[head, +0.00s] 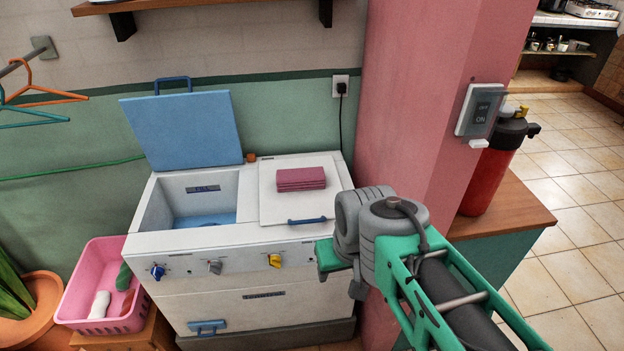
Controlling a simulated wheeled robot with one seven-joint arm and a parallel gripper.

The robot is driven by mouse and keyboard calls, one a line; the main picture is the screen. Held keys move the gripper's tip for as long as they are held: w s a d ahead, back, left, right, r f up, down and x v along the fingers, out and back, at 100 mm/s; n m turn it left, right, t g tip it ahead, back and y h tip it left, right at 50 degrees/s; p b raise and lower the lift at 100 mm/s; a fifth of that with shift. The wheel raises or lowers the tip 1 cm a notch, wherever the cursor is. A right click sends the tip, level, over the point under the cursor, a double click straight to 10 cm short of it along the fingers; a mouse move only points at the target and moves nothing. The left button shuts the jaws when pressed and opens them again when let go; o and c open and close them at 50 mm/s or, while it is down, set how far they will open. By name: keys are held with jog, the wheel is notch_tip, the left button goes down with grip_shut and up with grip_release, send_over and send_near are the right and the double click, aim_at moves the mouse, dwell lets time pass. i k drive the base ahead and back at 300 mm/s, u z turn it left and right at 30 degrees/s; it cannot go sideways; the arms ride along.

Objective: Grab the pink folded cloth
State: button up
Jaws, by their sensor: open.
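The pink folded cloth (301,179) lies flat in a neat stack on the closed white lid (285,205) at the right of a white twin-tub washing machine (240,250). It is in plain view with nothing on top of it. My green and grey arm reaches in from the lower right, and its grey joint is to the right of and nearer than the cloth, apart from it. I cannot make out my gripper's fingers in the head view.
The machine's left tub is open, its blue lid (184,130) raised behind. A pink column (415,110) stands close on the right, with a red extinguisher (492,170) on a wooden top. A pink basket (95,285) is at lower left. A shelf (130,6) hangs above.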

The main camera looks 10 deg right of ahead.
aim_at(298, 178)
jog(key=k, duration=0.65)
jog(key=u, duration=0.6)
jog(key=i, duration=0.6)
jog(key=u, duration=0.85)
jog(key=i, duration=1)
jog(key=z, duration=0.1)
